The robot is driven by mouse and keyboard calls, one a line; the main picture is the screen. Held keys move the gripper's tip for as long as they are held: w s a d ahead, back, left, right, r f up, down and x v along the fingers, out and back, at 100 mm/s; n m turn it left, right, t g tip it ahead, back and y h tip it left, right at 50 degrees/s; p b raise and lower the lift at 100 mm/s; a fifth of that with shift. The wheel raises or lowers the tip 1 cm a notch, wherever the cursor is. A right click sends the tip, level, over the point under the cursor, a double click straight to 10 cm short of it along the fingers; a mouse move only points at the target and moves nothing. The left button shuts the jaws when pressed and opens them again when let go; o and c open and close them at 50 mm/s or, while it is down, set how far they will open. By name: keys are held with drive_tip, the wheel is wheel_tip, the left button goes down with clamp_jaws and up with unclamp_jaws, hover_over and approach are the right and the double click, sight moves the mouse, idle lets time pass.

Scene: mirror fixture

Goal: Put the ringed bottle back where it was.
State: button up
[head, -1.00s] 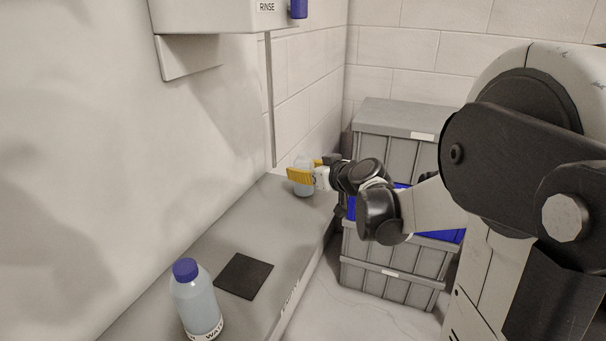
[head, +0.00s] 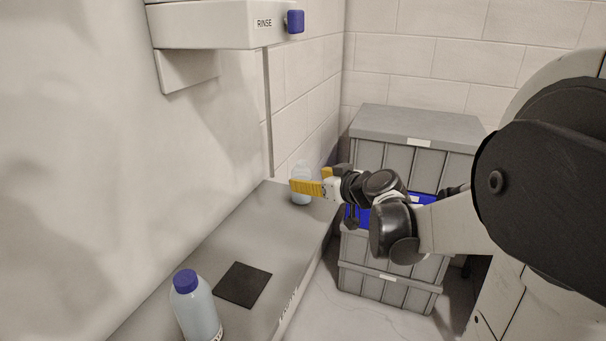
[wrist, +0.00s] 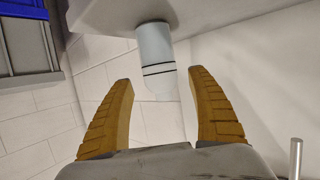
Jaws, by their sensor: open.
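The ringed bottle (wrist: 155,45) is pale, with thin dark rings near its shoulder. It stands on the far end of the grey counter (head: 215,255); in the head view it shows as a pale bottle (head: 301,172), partly hidden by a yellow finger. My gripper (wrist: 160,76) is open, its two yellow fingers spread apart. In the wrist view the bottle lies ahead, between the finger lines, with clear gaps on both sides. In the head view my gripper (head: 308,184) is at the bottle from the right; whether it touches it cannot be told.
A blue-capped bottle (head: 196,310) stands at the near end of the counter, beside a dark square mat (head: 243,284). A white wall unit marked RINSE (head: 210,28) with a blue knob (head: 295,21) hangs above. Grey crates (head: 415,130) are stacked behind my arm.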

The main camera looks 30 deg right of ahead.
drive_tip(key=p+v, duration=0.2)
drive_tip(key=v, duration=0.5)
drive_tip(key=s+a+f+g, duration=0.1)
drive_tip(key=a, duration=0.3)
drive_tip(key=s+a+g+y, duration=0.1)
drive_tip(key=a, duration=0.3)
drive_tip(key=s+a+f+g, duration=0.1)
drive_tip(key=s+a, duration=0.1)
drive_tip(key=a, duration=0.2)
drive_tip(key=shift+f, duration=0.3)
drive_tip(key=shift+g, duration=0.9)
drive_tip(key=s+a, duration=0.2)
drive_tip(key=s+a+f, duration=0.1)
drive_tip(key=a, duration=0.1)
drive_tip(key=shift+s+a+f, duration=0.1)
drive_tip(key=shift+s+f, duration=0.1)
drive_tip(key=shift+s, duration=0.15)
drive_tip(key=s+a, duration=0.1)
drive_tip(key=s, duration=0.2)
drive_tip(key=s+f+g+h, duration=0.1)
drive_tip(key=s, duration=0.1)
drive_tip(key=s+a+f+g+h, duration=0.1)
drive_tip(key=s, duration=0.2)
drive_tip(key=shift+s+a+f+m, duration=0.25)
drive_tip(key=shift+s+a+m, duration=0.05)
drive_tip(key=shift+a+m, duration=0.1)
